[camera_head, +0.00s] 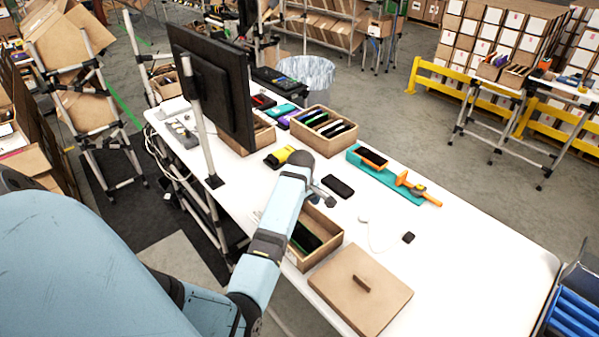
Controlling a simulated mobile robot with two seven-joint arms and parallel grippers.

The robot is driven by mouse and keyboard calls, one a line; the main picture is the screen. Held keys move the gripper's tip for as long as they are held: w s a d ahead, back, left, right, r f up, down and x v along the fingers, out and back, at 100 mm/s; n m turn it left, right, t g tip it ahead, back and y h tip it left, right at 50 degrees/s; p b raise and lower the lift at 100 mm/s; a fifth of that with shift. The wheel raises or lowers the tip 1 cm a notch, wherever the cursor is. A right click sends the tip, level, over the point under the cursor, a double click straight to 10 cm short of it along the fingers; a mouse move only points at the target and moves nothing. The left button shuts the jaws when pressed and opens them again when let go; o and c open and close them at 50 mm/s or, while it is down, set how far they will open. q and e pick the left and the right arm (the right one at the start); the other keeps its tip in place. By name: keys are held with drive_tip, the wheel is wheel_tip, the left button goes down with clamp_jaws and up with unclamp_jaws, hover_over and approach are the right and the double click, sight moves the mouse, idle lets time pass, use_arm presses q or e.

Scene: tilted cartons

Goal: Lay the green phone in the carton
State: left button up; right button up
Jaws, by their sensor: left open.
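An open brown carton (329,247) stands on the white table, partly behind my left arm. Dark flat items lie in it, with a thin green edge showing on one; I cannot tell whether this is the green phone. Another open carton (345,146) farther back holds several upright phones, one with a green edge (318,119). My left gripper (326,194) is open above the table, just beyond the near carton. It is small and partly hidden by its wrist, and I see nothing held. My right gripper is out of view.
A flat brown lid (345,300) with a handle lies in front of the near carton. A black phone (338,186), a teal tray (413,196) with an orange tape dispenser, and a small black item (408,237) lie to the right. A monitor (225,85) stands left. The table's right end is clear.

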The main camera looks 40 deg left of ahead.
use_arm(q)
drive_tip(key=s+d+f+m+t+h, duration=0.1)
drive_tip(key=s+d+f+m+t, duration=0.1)
drive_tip(key=s+d+m, duration=0.4)
drive_tip(key=s+d+f+m+t+h, duration=0.1)
drive_tip(key=s+d+f+m+t, duration=0.2)
drive_tip(key=s+d, duration=0.7)
drive_tip(key=s+d+f+m+t, duration=0.2)
drive_tip(key=s+d+m+t, duration=0.3)
drive_tip(key=s+d+m, duration=0.3)
drive_tip(key=shift+d+f+m+t+h, duration=0.15)
drive_tip(key=shift+d+m+t+h, duration=0.3)
drive_tip(key=shift+m, duration=0.65)
drive_tip(key=shift+s+a, duration=0.1)
drive_tip(key=shift+s, duration=0.05)
